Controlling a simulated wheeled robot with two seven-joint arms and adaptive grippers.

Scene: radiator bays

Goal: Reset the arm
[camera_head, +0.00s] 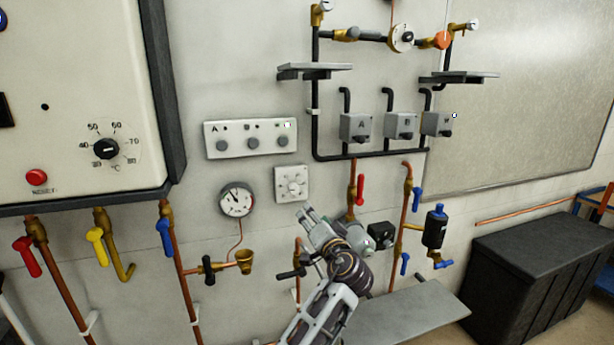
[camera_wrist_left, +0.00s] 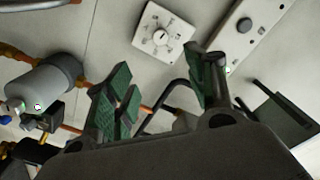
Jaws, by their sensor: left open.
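My left gripper (camera_head: 306,214) is in front of the wall, just below a white square plate with a rotary knob (camera_head: 291,184). In the left wrist view my left gripper (camera_wrist_left: 165,88) has its green-padded fingers spread apart with nothing between them. The knob plate (camera_wrist_left: 160,36) shows beyond the fingers, apart from them. My left arm (camera_head: 328,308) comes up from the bottom of the head view. My right gripper is not in view.
A boiler box (camera_head: 75,100) hangs at left above pipes with coloured valve levers. A pressure gauge (camera_head: 236,200) and a three-button panel (camera_head: 250,140) are near the gripper. A grey shelf (camera_head: 410,312) is below right, and a black chest (camera_head: 540,265) stands at right.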

